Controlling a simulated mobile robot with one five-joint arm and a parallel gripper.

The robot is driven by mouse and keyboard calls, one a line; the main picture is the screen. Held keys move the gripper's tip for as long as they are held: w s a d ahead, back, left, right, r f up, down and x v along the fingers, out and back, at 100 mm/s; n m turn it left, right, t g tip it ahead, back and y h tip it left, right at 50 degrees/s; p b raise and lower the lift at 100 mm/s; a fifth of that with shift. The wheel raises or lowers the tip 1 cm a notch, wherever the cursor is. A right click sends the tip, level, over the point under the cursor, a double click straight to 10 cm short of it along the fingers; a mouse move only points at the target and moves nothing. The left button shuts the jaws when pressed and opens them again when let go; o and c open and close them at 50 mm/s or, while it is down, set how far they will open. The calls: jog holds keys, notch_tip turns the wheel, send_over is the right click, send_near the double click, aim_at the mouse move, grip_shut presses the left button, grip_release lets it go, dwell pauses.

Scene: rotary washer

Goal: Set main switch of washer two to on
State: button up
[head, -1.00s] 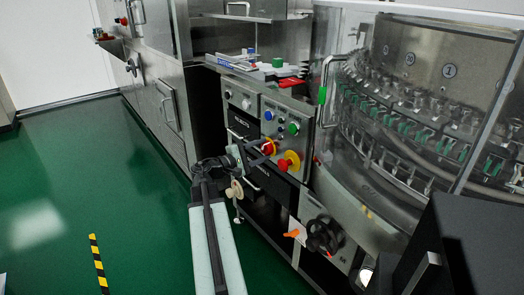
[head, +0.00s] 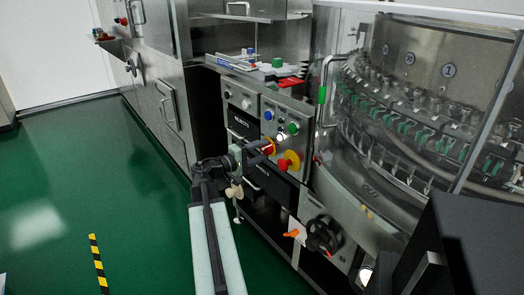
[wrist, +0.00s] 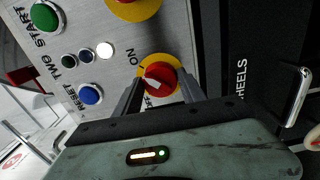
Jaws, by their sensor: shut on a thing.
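The main switch (wrist: 160,72) is a red knob on a yellow disc, with a white mark on the knob. The word ON is printed beside it, and another label is mostly hidden by a finger. In the head view, the switch (head: 269,149) is partly behind my gripper (head: 258,149). In the wrist view, my gripper (wrist: 162,92) has one finger on each side of the red knob and is shut on it. A small white lamp (wrist: 105,50) on the panel glows brightly, between the switch and the green START button (wrist: 45,17).
A second red knob on a yellow disc (head: 289,161) sits close beside the switch. The blue RESET button (wrist: 91,94) is nearby. A black handwheel (head: 323,236) is lower right. Green floor (head: 120,200) is open at left.

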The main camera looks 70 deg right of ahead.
jog(key=o, duration=1.4)
jog(key=shift+c, duration=0.2)
jog(key=shift+w, duration=0.1)
jog(key=v, duration=0.7)
jog(key=shift+a, duration=0.3)
jog(key=shift+w+f, duration=0.1)
jog(key=shift+w, duration=0.05)
